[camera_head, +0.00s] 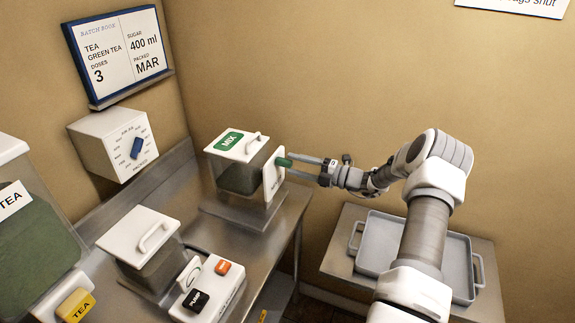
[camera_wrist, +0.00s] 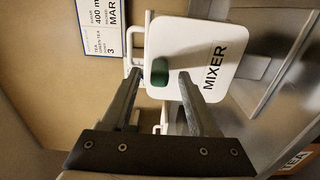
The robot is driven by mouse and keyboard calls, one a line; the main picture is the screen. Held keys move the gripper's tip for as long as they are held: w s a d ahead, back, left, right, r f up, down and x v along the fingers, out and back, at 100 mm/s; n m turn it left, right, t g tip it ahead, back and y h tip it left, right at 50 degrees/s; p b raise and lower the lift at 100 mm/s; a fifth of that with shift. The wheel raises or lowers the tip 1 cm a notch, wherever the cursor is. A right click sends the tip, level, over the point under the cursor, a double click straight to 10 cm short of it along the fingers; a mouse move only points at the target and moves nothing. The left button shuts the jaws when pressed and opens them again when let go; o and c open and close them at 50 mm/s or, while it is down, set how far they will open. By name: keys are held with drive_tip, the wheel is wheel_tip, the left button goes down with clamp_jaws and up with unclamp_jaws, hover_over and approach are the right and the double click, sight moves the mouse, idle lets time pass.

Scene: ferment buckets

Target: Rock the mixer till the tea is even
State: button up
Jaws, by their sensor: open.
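The mixer (camera_head: 240,178) is a clear box with a white lid, a green MIX label (camera_head: 230,140) and dark green contents, standing at the back of the metal counter. On its right side is a white plate marked MIXER (camera_wrist: 218,52) with a green knob (camera_head: 283,162), which also shows in the wrist view (camera_wrist: 159,72). My gripper (camera_head: 298,161) is open, with its fingertips at the knob. In the wrist view the knob lies between the two finger ends (camera_wrist: 160,76). I cannot tell whether the fingers touch it.
A second lidded box (camera_head: 148,255) and a control box (camera_head: 208,292) with black PUMP and orange buttons stand nearer on the counter. A large TEA container (camera_head: 35,235) is at left. A dial box (camera_head: 115,140) and batch board (camera_head: 118,52) hang behind. A grey tray (camera_head: 375,243) sits right.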

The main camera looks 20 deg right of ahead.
drive_tip(key=b+v, duration=0.2)
drive_tip(key=v, duration=1.2)
drive_tip(key=shift+a, duration=0.1)
drive_tip(key=s+a+r+n+g+h, duration=0.1)
drive_tip(key=s+a+r+n+g, duration=0.1)
drive_tip(key=a+r+n+g, duration=0.4)
drive_tip(key=s+a+r+n+g+h, duration=0.1)
drive_tip(key=s+a+n+h, duration=0.15)
drive_tip(key=a+n, duration=0.6)
drive_tip(key=s+a+r+n+g+h, duration=0.1)
drive_tip(key=s+a+r+n+g, duration=0.25)
drive_tip(key=a+n, duration=0.4)
drive_tip(key=s+a+r+n+t+h, duration=0.1)
drive_tip(key=s+r+n+h, duration=0.3)
drive_tip(key=s+n, duration=0.6)
drive_tip(key=s+a+r+n+t+h, duration=0.2)
drive_tip(key=s+a+r+n+h, duration=0.1)
drive_tip(key=s+n, duration=0.7)
drive_tip(key=shift+a+r+n+h, duration=0.35)
drive_tip(key=shift+a+n+h, duration=0.35)
drive_tip(key=shift+n, duration=0.8)
